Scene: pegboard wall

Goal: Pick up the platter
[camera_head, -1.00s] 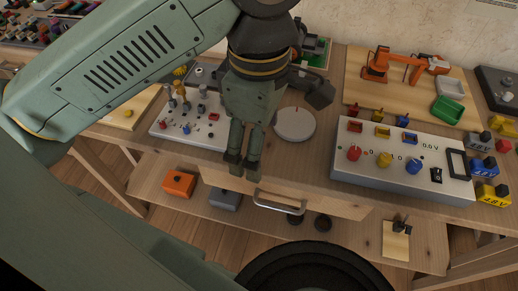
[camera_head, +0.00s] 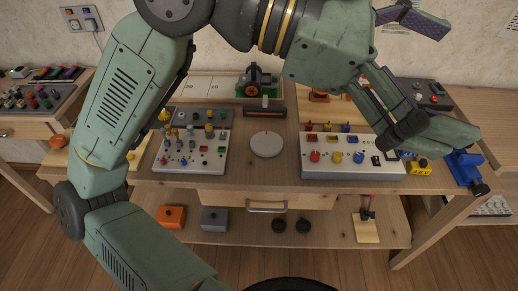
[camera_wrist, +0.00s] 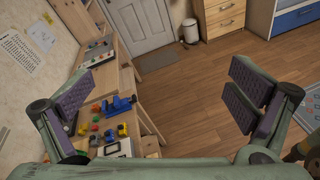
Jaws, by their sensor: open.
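The platter appears to be the flat, round, light grey disc (camera_head: 267,145) lying on the workbench between two control panels in the head view. Nothing covers it, and it is not in the wrist view. My gripper (camera_head: 455,82) is at the upper right of the head view, raised above the right part of the bench, well away from the disc. Its fingers are spread wide with nothing between them. The wrist view also shows my open gripper (camera_wrist: 165,98), with purple pads facing the room and floor.
A panel with knobs (camera_head: 190,163) stands left of the disc and a white panel with coloured plugs (camera_head: 345,168) stands right of it. A dark bar (camera_head: 265,112) lies behind it. A blue vise (camera_head: 465,167) sits at the bench's right end. A drawer handle (camera_head: 267,207) projects in front.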

